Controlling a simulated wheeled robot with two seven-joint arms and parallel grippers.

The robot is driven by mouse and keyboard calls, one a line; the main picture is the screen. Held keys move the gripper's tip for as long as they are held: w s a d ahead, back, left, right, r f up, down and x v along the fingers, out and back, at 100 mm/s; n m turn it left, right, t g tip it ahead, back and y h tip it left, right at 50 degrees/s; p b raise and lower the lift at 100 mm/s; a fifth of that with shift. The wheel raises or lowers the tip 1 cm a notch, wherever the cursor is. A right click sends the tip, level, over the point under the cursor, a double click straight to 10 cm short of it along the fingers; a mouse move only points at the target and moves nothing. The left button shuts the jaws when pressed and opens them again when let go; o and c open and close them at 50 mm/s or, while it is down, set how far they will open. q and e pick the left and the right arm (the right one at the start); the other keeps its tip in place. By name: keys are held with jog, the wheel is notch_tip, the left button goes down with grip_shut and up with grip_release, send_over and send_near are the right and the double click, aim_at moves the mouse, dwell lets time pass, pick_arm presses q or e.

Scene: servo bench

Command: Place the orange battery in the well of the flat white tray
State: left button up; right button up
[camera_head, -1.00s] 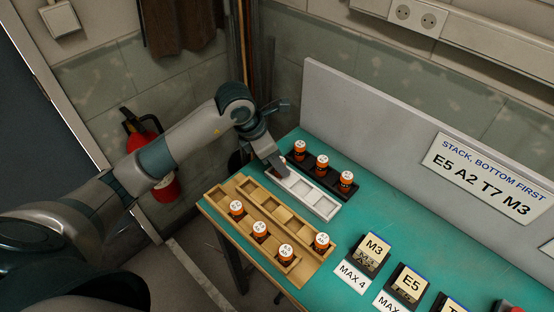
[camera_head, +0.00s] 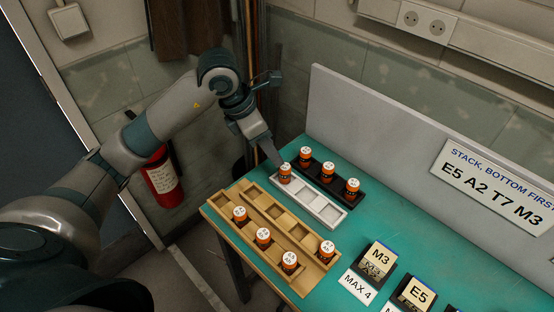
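An orange battery (camera_head: 285,174) with a white top stands upright at the far-left end of the flat white tray (camera_head: 334,219). It appears seated in that end well, though its base is hard to see. The tray's other wells are empty. My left gripper (camera_head: 276,161) is just up and left of this battery, its tip close to the battery's top. I cannot tell whether they touch or whether the fingers are open. My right gripper is not in view.
A black tray (camera_head: 340,200) with three orange batteries (camera_head: 328,171) stands behind the white tray. A wooden tray (camera_head: 223,204) with several orange batteries (camera_head: 263,238) lies in front. Label stands (camera_head: 378,260) are at the right. A grey panel (camera_head: 380,130) backs the bench.

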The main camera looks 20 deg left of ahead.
pick_arm(q)
jog(key=v, duration=0.3)
jog(key=shift+s+r, duration=0.1)
jog(key=shift+r, duration=0.05)
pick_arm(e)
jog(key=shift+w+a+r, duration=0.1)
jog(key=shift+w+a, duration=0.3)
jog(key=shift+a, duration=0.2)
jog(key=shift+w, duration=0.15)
